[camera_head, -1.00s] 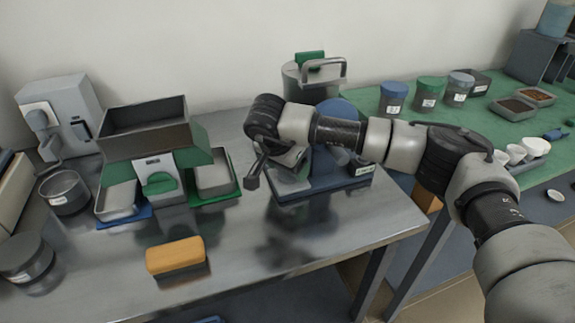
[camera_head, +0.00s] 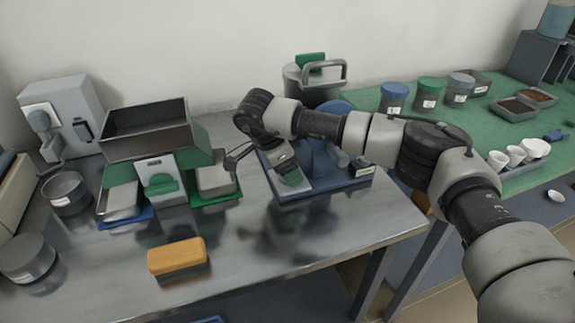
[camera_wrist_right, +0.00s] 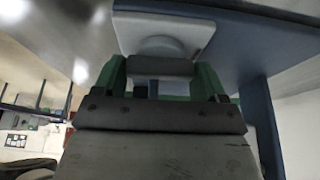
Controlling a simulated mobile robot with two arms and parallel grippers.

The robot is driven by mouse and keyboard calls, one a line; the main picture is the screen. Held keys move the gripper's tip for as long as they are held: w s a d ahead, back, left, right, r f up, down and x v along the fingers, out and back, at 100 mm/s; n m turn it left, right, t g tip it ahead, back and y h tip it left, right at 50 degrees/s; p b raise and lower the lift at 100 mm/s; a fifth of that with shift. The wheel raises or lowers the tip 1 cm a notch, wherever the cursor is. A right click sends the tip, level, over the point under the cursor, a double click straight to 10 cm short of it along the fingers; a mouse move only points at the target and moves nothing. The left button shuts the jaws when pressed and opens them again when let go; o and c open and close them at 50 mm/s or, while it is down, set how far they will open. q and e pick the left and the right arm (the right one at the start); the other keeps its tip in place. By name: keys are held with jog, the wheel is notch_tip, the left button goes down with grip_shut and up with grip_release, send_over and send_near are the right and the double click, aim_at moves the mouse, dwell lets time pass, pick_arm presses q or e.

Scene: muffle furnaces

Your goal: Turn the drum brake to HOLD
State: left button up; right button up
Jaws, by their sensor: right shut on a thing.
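The blue drum machine (camera_head: 345,183) stands on the right part of the metal bench; my right arm covers much of its drum (camera_head: 335,106). My right gripper (camera_head: 292,176) reaches down over the front left of its base. In the right wrist view, the green fingers of my right gripper (camera_wrist_right: 163,82) are shut on a grey bar-like handle (camera_wrist_right: 160,67), which seems to be the brake handle. Behind it is a pale plate with a round boss (camera_wrist_right: 163,46). No HOLD mark is readable. My left gripper is not in view.
A green and grey divider (camera_head: 147,130) with pans stands to the left. An orange block (camera_head: 177,256) lies near the front. A lidded pot (camera_head: 312,82) stands behind the arm. Labelled jars (camera_head: 428,93) stand on the green bench at right. The bench's front middle is clear.

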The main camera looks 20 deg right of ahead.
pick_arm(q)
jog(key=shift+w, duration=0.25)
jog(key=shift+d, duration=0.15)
pick_arm(e)
jog(key=o, duration=0.9)
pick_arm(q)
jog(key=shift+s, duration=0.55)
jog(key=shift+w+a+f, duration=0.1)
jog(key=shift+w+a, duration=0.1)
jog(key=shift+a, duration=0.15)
pick_arm(e)
jog(key=v, duration=1)
jog(key=shift+w+a+r, duration=0.1)
jog(key=shift+a+r, duration=0.05)
jog(key=shift+r, duration=0.25)
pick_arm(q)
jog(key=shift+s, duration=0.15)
